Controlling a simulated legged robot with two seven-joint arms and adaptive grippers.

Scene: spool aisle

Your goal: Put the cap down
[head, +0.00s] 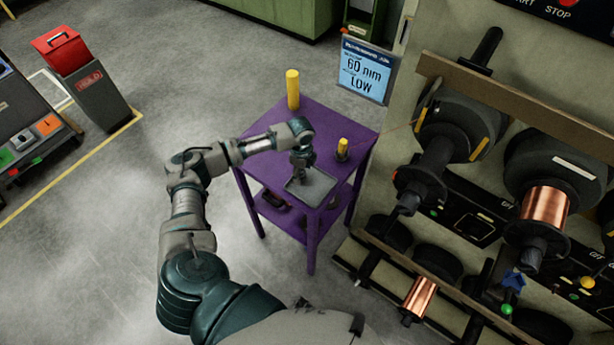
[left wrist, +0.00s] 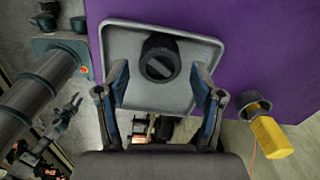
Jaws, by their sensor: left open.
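The cap (left wrist: 160,58) is a round black piece with a flat grey bar across its top. In the left wrist view it lies on the grey tray (left wrist: 125,34), near the tray's middle. The tray (head: 322,192) also shows on the purple table (head: 330,115) in the head view. My left gripper (left wrist: 160,88) is open, with one finger on each side and the cap between and just beyond the tips; I see no finger touching it. In the head view my left gripper (head: 302,168) is over the tray and hides the cap.
A yellow cylinder (head: 292,90) stands at the table's back corner. A smaller yellow piece in a dark base (head: 342,150) stands right of the gripper. A machine with copper spools (head: 544,205) rises to the right. A screen (head: 364,72) reads "60 mm LOW".

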